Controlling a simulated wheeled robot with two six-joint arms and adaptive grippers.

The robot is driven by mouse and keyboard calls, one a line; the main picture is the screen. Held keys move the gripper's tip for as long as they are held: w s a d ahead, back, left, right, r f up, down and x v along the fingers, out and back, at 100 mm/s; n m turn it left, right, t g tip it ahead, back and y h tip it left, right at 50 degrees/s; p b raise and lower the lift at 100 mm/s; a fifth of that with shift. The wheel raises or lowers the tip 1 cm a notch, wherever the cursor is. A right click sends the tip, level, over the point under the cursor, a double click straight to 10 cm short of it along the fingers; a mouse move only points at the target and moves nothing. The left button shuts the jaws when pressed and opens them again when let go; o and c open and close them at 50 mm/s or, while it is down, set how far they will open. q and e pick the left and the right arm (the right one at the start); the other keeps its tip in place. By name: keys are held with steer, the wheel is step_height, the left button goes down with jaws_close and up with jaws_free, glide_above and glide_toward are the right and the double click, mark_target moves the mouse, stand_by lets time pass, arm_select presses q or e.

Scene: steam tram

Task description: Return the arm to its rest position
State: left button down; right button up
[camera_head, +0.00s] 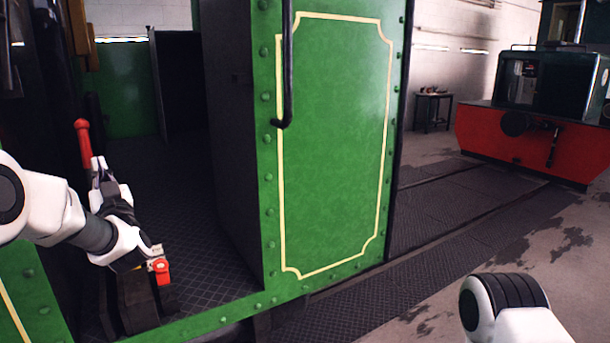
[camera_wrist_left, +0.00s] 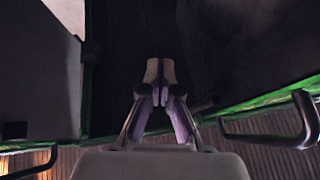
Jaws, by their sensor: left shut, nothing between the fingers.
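My left arm comes in from the left in the head view and bends up at the wrist. My left gripper (camera_head: 98,163) points upward in the cab doorway of the green tram (camera_head: 335,150). Its fingers are shut and empty. In the left wrist view the fingertips (camera_wrist_left: 160,72) meet against a dark background. A red-handled lever (camera_head: 84,142) stands close beside the fingertips in the head view; I cannot tell whether they touch. A part of my right arm shows at the bottom right, but its gripper is out of view.
A black block with a red knob (camera_head: 160,268) sits below my left wrist. The cab's patterned floor (camera_head: 190,240) is open to the right. Dark curved handrails (camera_wrist_left: 290,125) show in the left wrist view. A red and dark vehicle (camera_head: 535,140) and small table (camera_head: 433,110) stand far right.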

arm_select(q)
steer(key=s+d+f+m+g+h, duration=0.1)
steer(key=d+f+m+h, duration=0.25)
steer(key=f, duration=1.05)
steer(key=s+d+f+m+g+h, duration=0.1)
steer(key=d+f+m+h, duration=0.2)
steer(key=f, duration=1.1)
steer(key=s+d+f+m+g+h, duration=0.1)
steer(key=s+d+f+g+h, duration=0.15)
steer(key=s+f, duration=0.5)
steer(key=s+d+f+m+g+h, duration=0.1)
steer(key=s+f+g+h, duration=0.2)
steer(key=f, duration=0.8)
steer(key=s+d+f+g+h, duration=0.1)
steer(key=s+d+f+g, duration=0.15)
steer(key=s, duration=0.45)
steer(key=s+d+f+g+h, duration=0.1)
steer(key=s+f+g, duration=0.1)
steer(key=s+f, duration=0.35)
steer(key=s+d+f+g, duration=0.2)
steer(key=s, duration=0.6)
steer(key=s+d+n+g+h, duration=0.1)
steer(key=s+g, duration=0.3)
steer(key=s, duration=0.9)
steer(key=shift+d+g+h, duration=0.4)
steer(key=shift+d, duration=0.4)
steer(key=shift+s+r+n, duration=0.1)
steer(key=shift+n, duration=0.15)
